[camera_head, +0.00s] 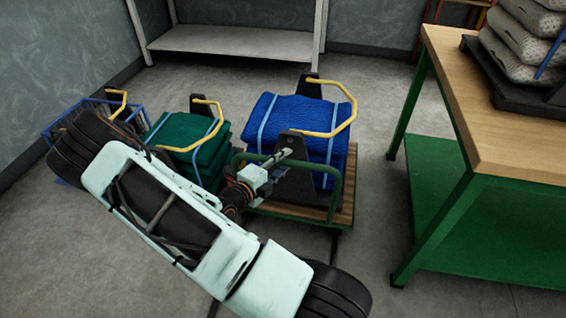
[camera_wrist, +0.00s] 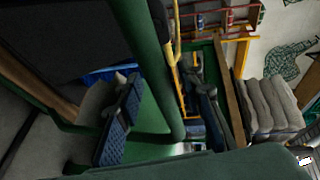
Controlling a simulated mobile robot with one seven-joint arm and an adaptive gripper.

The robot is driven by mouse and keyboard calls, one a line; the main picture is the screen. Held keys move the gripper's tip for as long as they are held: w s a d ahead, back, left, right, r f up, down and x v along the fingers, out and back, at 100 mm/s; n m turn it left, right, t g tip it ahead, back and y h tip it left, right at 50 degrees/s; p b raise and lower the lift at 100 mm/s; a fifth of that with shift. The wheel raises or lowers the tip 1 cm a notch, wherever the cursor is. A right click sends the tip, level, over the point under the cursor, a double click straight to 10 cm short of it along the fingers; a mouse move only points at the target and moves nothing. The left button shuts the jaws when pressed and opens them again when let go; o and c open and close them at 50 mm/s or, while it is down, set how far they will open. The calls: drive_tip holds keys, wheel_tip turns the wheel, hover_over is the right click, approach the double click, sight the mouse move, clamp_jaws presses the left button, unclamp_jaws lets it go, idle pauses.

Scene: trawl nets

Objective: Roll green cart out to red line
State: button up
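The green cart, with a green tube handle (camera_head: 338,190) and a wooden deck (camera_head: 343,211), stands at the middle of the head view and carries a blue net bundle (camera_head: 307,118). My gripper (camera_head: 285,157) is at the top of its handle. In the wrist view, a thick green bar (camera_wrist: 153,65) runs close to the camera, between my gripper's (camera_wrist: 160,108) spread fingers. The left finger shows blue textured pads; the right is partly hidden. I cannot tell whether a finger touches the bar. I see no red line in either view.
A green net bundle (camera_head: 190,136) and a blue crate (camera_head: 62,122) stand left of the cart. A green-legged workbench (camera_head: 500,130) with stacked sacks (camera_head: 520,45) is on the right. A grey shelf (camera_head: 230,40) is behind. A floor strip (camera_head: 375,235) between cart and bench is clear.

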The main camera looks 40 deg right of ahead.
drive_tip(key=shift+c, duration=0.3)
clamp_jaws()
